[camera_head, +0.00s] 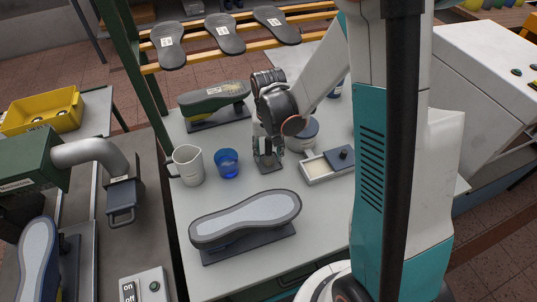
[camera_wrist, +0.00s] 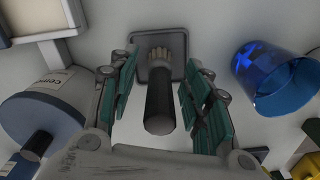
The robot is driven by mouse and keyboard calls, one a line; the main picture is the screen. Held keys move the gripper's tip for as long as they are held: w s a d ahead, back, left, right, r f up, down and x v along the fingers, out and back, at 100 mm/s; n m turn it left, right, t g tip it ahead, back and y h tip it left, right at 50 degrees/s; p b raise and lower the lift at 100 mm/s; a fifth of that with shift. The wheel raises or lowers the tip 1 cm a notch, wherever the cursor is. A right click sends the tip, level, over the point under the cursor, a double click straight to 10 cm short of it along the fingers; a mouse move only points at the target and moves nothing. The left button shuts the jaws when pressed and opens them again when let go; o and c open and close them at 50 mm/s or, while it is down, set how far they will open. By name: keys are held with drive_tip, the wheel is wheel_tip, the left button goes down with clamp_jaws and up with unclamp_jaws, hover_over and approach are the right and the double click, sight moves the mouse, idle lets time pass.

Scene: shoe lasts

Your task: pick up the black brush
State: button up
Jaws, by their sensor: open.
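The black brush (camera_wrist: 159,106) stands upright between my gripper's fingers in the wrist view, with pale bristles at its far end over a small dark square tray (camera_wrist: 150,45). My gripper (camera_wrist: 158,95) is open, with its green-padded fingers on both sides of the brush and a gap on each side. In the head view my gripper (camera_head: 267,152) points down at the table just above the dark tray (camera_head: 268,167). The brush is mostly hidden there behind the fingers.
A lidded pot (camera_head: 302,138) and a shallow box (camera_head: 318,169) are on the right. A shoe last on a stand (camera_head: 245,217) lies in front; another (camera_head: 213,102) is behind.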

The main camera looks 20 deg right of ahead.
clamp_jaws()
drive_tip(key=shift+r, duration=0.1)
wheel_tip(320, 180, up, 20)
drive_tip(key=p, duration=0.5)
